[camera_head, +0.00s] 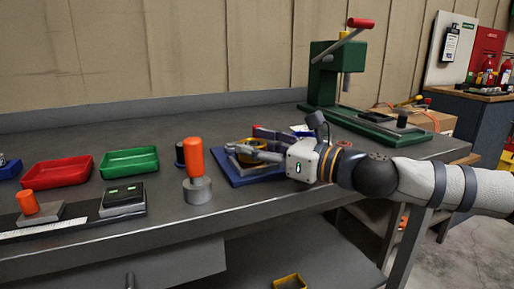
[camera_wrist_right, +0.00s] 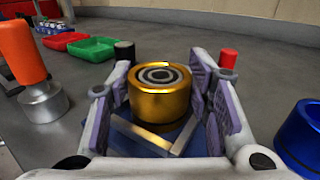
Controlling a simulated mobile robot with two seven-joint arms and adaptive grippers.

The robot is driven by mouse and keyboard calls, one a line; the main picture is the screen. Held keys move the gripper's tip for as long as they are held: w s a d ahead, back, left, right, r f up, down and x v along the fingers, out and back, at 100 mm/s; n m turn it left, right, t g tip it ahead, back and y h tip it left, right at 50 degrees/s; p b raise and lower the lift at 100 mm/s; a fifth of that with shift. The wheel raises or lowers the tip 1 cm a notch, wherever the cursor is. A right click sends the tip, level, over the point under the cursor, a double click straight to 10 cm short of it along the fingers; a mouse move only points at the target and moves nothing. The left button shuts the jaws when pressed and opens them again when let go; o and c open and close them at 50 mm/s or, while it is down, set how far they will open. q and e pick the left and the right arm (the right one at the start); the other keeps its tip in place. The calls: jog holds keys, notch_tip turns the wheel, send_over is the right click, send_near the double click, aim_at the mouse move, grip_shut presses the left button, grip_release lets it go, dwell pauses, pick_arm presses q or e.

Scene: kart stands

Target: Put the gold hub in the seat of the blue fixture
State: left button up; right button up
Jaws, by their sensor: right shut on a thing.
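The gold hub (camera_wrist_right: 160,92) is a short shiny cylinder with a dark, ringed bore in its top. My right gripper (camera_wrist_right: 160,108) is shut on it, a pad at each side, and the hub looks upright. In the head view the hub (camera_head: 244,149) shows partly behind the fingers of my right gripper (camera_head: 250,152). The blue fixture (camera_head: 237,177) lies under the gripper on the bench. A blue ring-shaped part (camera_wrist_right: 301,132) shows at the right edge of the wrist view. Whether the hub touches the blue surface below is hidden. My left gripper is out of view.
An orange-handled tool (camera_head: 194,160) with a metal base stands just left of the fixture. Green (camera_head: 129,161) and red (camera_head: 57,174) trays lie further left. A green press (camera_head: 328,75) stands behind at the right.

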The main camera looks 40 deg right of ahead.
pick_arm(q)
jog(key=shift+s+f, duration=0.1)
pick_arm(e)
jog(key=o, duration=1.4)
jog(key=shift+f, duration=0.1)
jog(key=shift+o, duration=0.2)
jog(key=shift+r, duration=0.25)
jog(key=p+v, duration=0.5)
jog(key=v, duration=0.6)
jog(key=shift+r, duration=0.15)
jog(key=shift+s+d+p, duration=0.15)
jog(key=shift+s+p, duration=0.2)
jog(key=shift+s, duration=0.1)
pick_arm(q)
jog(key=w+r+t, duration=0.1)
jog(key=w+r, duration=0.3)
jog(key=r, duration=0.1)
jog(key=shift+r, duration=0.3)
pick_arm(e)
jog(key=shift+f, duration=0.2)
